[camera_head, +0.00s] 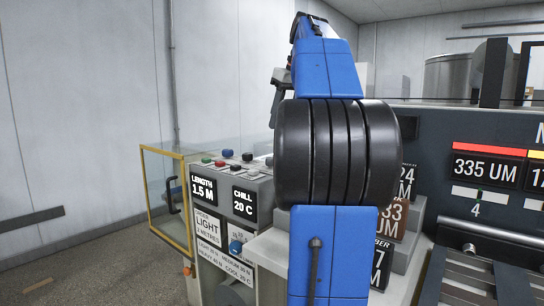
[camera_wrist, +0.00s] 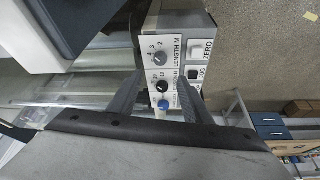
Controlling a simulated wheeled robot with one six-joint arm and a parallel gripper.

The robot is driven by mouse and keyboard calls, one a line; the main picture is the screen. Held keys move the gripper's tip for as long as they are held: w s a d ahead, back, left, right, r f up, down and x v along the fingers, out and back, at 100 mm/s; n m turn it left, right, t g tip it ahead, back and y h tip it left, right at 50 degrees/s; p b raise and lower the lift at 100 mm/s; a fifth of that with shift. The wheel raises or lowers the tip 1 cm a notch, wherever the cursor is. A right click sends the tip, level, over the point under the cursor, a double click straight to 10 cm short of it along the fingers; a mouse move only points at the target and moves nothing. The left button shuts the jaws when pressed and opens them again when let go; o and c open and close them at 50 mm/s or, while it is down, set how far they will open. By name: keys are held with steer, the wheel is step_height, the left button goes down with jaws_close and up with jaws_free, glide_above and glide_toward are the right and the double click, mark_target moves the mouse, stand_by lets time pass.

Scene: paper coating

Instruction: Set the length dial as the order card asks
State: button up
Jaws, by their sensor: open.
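The length dial (camera_wrist: 160,58) is a grey knob on a white panel marked LENGTH M, with 2, 3 and 4 readable around it in the wrist view. I cannot make out its pointer. The length display (camera_head: 203,189) reads 1.5 M in the head view. The order card (camera_head: 211,228) below it reads LIGHT, 2 METRES. My gripper (camera_wrist: 160,80) is open and empty. Its fingertips appear on either side of the black dial (camera_wrist: 162,87), just below the length dial in the picture. Their distance from the panel is unclear. My arm hides part of the console in the head view.
ZERO (camera_wrist: 200,52) and JOG (camera_wrist: 194,72) buttons are beside the dials. A yellow-framed glass guard (camera_head: 183,205) stands left of the console. Floor left of it is open.

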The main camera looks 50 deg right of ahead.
mark_target(271, 158)
steer(key=x, duration=1.3)
steer(key=shift+a+f, duration=0.1)
steer(key=shift+f, duration=0.2)
steer(key=c, duration=1.1)
